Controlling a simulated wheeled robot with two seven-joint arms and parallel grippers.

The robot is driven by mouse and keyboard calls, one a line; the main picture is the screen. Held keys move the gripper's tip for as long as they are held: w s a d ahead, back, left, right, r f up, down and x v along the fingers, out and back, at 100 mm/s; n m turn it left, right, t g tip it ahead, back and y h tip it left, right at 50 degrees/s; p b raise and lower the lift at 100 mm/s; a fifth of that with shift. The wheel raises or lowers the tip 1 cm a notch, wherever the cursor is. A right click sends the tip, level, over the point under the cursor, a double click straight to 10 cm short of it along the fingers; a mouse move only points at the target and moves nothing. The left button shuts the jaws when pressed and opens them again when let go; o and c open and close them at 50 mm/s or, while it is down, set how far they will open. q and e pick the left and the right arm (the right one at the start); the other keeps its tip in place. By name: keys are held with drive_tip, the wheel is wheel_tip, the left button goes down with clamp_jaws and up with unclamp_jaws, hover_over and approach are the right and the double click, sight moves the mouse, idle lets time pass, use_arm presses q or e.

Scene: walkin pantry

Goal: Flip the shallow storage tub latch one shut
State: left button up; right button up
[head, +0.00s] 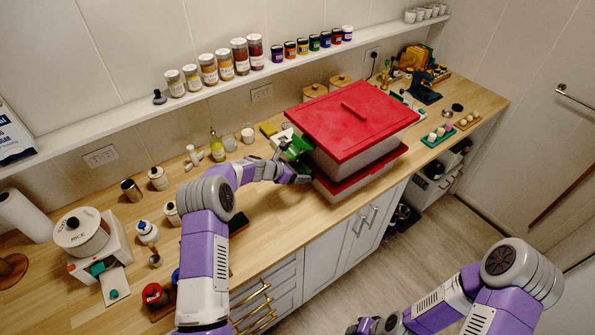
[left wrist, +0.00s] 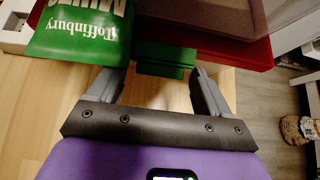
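Two pale storage tubs with red lids are stacked on the wooden counter; the upper tub's lid (head: 350,118) overhangs the lower tub's red lid (head: 368,173). I cannot tell for sure which tub is the shallow one. A green latch (left wrist: 165,62) sticks out at the tub's edge in the left wrist view; its exact angle is unclear. My left gripper (head: 303,172) is at the left side of the stack. In the left wrist view its fingers (left wrist: 160,85) are apart with nothing between them, just short of the latch. My right gripper (head: 366,325) is low at the bottom edge, its fingers unclear.
A green packet (left wrist: 85,32) stands close beside the latch, left of the tubs. Jars line the wall shelf (head: 190,103). A rice canister (head: 82,232) is at the left. Egg trays (head: 437,136) lie right of the tubs. The counter front left of the stack is mostly clear.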

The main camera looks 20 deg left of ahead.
use_arm(q)
drive_tip(key=shift+r, duration=0.1)
drive_tip(key=v, duration=0.7)
drive_tip(key=shift+s+a+b, duration=0.15)
drive_tip(key=shift+s+b, duration=0.05)
drive_tip(key=shift+b, duration=0.2)
